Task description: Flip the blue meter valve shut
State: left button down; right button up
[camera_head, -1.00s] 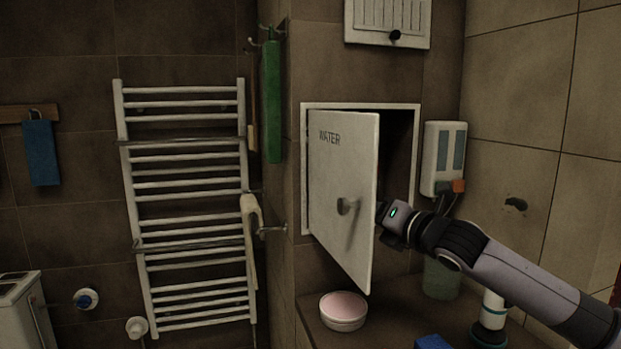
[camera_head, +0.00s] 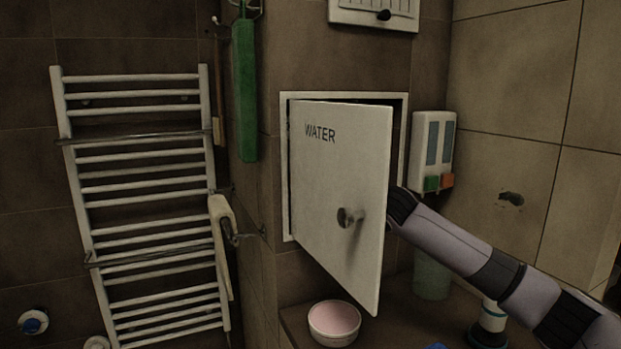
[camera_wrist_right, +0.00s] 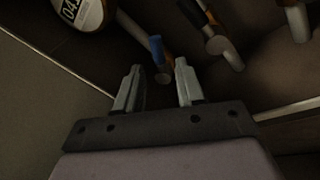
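The cabinet door marked WATER (camera_head: 335,200) stands part open in the head view and hides the cabinet's inside. My right arm reaches in behind its free edge, so my right gripper is hidden there. In the right wrist view my right gripper (camera_wrist_right: 158,80) is open, with its two fingers apart. A small blue lever (camera_wrist_right: 156,50) shows just beyond and between the fingertips, near a pipe (camera_wrist_right: 132,27). I cannot tell whether a finger touches it. A round meter (camera_wrist_right: 80,12) with a white face and black digits is at the upper left. My left gripper is in neither view.
In the right wrist view, another pipe fitting (camera_wrist_right: 222,48) with orange parts lies right of the lever. In the head view, a dispenser (camera_head: 432,152) hangs right of the cabinet. A pink-topped bowl (camera_head: 334,322) stands below the door. A towel rack (camera_head: 150,190) is left.

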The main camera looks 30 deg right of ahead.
jog(key=shift+w+a, duration=0.15)
jog(key=shift+w, duration=0.55)
jog(key=shift+w+a, duration=0.1)
jog(key=shift+w, duration=0.55)
grip_shut()
